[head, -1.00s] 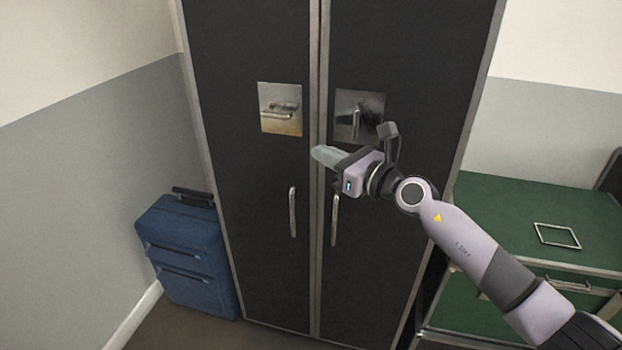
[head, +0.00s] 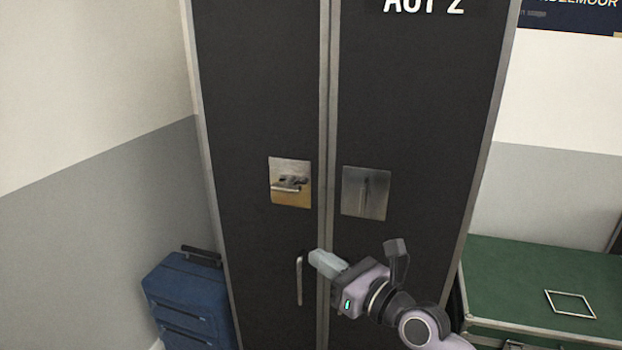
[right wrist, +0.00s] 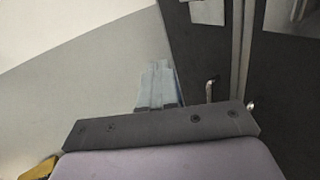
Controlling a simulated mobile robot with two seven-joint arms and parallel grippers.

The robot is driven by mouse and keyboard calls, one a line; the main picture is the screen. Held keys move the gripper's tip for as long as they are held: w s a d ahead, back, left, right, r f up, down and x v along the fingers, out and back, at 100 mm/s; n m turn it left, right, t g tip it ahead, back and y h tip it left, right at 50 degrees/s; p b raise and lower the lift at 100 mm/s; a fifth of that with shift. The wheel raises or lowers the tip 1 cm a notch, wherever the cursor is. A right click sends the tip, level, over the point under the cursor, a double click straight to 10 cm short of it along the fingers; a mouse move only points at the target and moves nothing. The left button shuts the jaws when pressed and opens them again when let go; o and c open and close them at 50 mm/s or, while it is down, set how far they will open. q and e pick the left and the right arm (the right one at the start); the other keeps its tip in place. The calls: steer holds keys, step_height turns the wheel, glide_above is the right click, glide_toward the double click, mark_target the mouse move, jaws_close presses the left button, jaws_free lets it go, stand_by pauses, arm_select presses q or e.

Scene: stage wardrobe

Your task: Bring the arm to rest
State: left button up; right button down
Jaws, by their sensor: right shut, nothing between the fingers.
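My right gripper (head: 326,262) is shut and empty in the head view. It appears in front of the wardrobe's centre seam, beside the left door's long handle (head: 300,280); I cannot tell whether it touches anything. My right arm comes in from the lower right. The dark wardrobe (head: 260,100) has two doors, which look closed. The left door has a metal plate with a lever latch (head: 289,184). The right door has a plate with an upright latch (head: 366,192). The right door's long handle is mostly hidden behind my gripper. My left gripper is not in view.
A blue suitcase (head: 190,300) stands at the left by the grey and white wall. A green case (head: 520,285) with a thin rectangular frame (head: 571,303) on top is at the right.

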steer(key=s+d+f+n+g+h, duration=0.1)
steer(key=s+d+f+n+h, duration=0.4)
steer(key=s+f+n, duration=0.8)
steer(key=s+d+f+n+g+h, duration=0.1)
steer(key=s+d+f+n+h, duration=0.4)
steer(key=s+d+f+n, duration=0.7)
step_height(320, 180, down, 2)
steer(key=s+n, duration=0.1)
steer(key=n, duration=0.4)
steer(key=shift+n+g, duration=0.3)
steer(key=shift+n, duration=0.1)
steer(key=shift+f, duration=0.1)
